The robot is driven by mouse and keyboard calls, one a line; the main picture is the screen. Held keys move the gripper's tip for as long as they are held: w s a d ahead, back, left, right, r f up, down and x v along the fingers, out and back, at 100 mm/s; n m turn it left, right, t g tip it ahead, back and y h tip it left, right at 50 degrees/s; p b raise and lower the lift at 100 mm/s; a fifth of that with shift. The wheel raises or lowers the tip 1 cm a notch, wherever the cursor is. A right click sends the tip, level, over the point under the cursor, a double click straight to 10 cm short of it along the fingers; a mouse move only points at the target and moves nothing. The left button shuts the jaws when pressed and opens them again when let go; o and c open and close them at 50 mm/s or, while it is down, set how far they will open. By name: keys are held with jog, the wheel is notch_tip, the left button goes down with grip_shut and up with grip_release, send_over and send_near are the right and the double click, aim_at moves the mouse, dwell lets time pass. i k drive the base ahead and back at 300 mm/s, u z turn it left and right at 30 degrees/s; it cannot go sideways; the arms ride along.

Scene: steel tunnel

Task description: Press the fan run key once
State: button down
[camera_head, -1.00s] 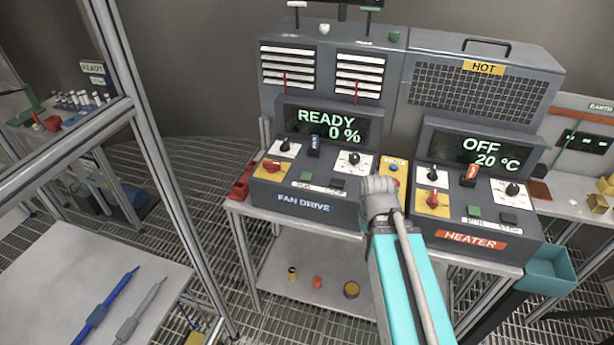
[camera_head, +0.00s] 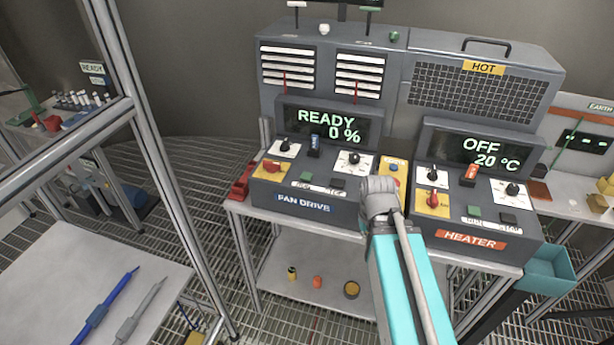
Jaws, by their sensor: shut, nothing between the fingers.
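The fan drive panel (camera_head: 268,190) stands on the bench, and its display (camera_head: 318,122) reads "READY 0 %". The fan run key is a small green key (camera_head: 305,176) on the lower part of the panel, with a white label below it. A black stop key (camera_head: 338,183) sits just to its right. My gripper (camera_head: 376,184) is shut and empty, seen from behind, in front of the panel's right edge. It is right of both keys, and its fingertips are mostly hidden by its own body.
The heater panel (camera_head: 450,225) stands to the right, its display (camera_head: 490,152) reading "OFF 20 °C". A yellow box with a blue button (camera_head: 394,167) sits between the panels. A frame post (camera_head: 160,170) stands at left.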

aim_at(306, 177)
jog(key=u, duration=0.55)
jog(key=k, duration=1.15)
jog(key=z, duration=0.55)
jog(key=i, duration=1)
jog(key=u, duration=0.05)
